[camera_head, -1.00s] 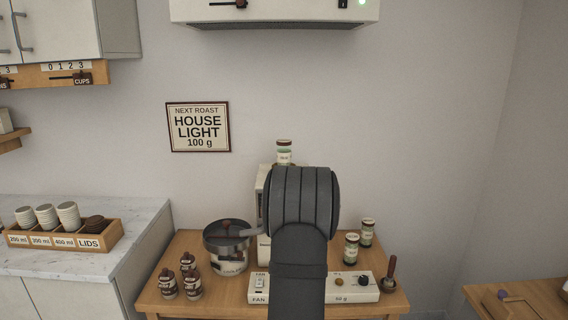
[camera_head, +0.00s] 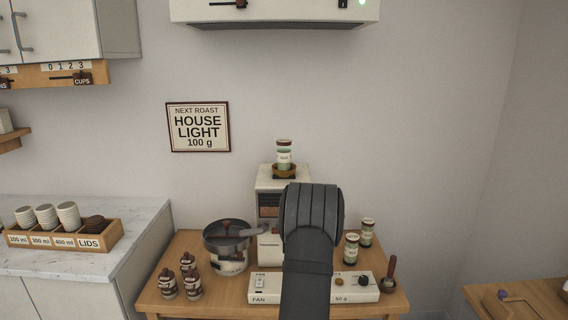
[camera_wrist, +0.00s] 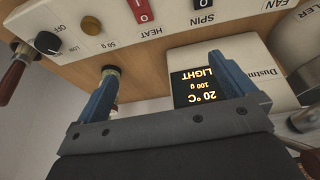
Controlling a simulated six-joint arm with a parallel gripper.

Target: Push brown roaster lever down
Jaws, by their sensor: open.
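The white roaster (camera_head: 270,183) stands at the back of the wooden table, partly hidden by my arm. In the wrist view its body (camera_wrist: 250,65) appears inverted, with a lit display reading 20 °C, 100 g, LIGHT. I cannot clearly pick out its brown lever; a small dark red-brown piece (camera_wrist: 312,160) shows at the lower right edge of the wrist view, and I cannot tell what it is. My gripper (camera_wrist: 163,62) is open and empty, its blue fingers on both sides of the display in that view. In the head view my arm hides the fingers.
A white control panel (camera_head: 320,289) lies along the table's front. A metal pan (camera_head: 228,259) stands left of the roaster, brown bottles (camera_head: 190,286) farther left. Another jar (camera_head: 284,156) sits atop the roaster.

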